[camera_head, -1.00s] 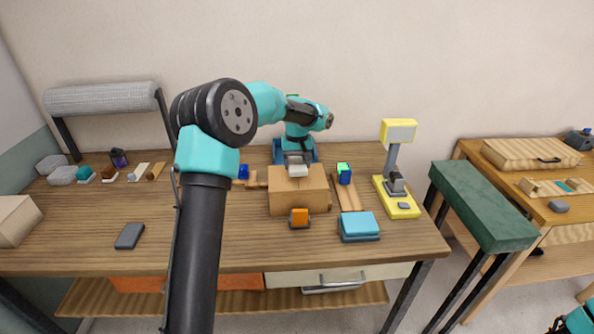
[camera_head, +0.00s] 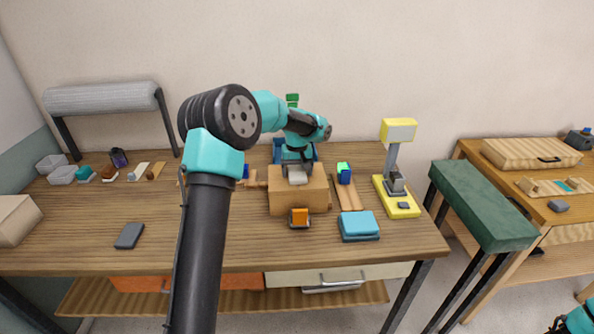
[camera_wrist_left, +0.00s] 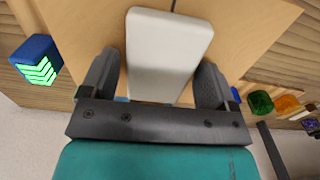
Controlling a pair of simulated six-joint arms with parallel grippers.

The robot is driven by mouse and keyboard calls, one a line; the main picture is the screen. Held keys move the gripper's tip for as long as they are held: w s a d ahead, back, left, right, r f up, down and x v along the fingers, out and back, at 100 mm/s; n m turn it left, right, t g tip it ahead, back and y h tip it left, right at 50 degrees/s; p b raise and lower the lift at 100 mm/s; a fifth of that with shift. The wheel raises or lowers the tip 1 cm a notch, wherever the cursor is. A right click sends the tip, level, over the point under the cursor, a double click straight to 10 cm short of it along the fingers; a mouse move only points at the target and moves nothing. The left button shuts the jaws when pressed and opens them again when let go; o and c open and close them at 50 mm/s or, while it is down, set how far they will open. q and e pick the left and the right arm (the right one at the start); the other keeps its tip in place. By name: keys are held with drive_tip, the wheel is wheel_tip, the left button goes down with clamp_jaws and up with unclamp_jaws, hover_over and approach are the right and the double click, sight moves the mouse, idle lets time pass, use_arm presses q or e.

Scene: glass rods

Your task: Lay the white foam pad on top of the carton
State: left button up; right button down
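The white foam pad (camera_head: 297,175) is at the top of the brown carton (camera_head: 297,199), near the middle of the workbench. I cannot tell whether the pad rests on the carton or hangs just above it. My left gripper (camera_head: 297,158) reaches down from behind the pad. In the left wrist view the pad (camera_wrist_left: 167,55) lies between the two dark fingers (camera_wrist_left: 155,80), close against both, with the tan carton top (camera_wrist_left: 85,25) beneath. The gripper looks shut on the pad.
An orange block (camera_head: 299,217) stands before the carton. A blue block with a green face (camera_head: 344,173) and a blue box (camera_head: 359,226) are to its right, then a yellow scale-like stand (camera_head: 397,200). A grey slab (camera_head: 129,235) lies left; bench around it is clear.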

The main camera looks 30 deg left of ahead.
sight(297, 171)
use_arm(q)
drive_tip(key=shift+o, duration=0.6)
wheel_tip(297, 171, up, 12)
drive_tip(key=shift+r, duration=0.2)
idle(0.5)
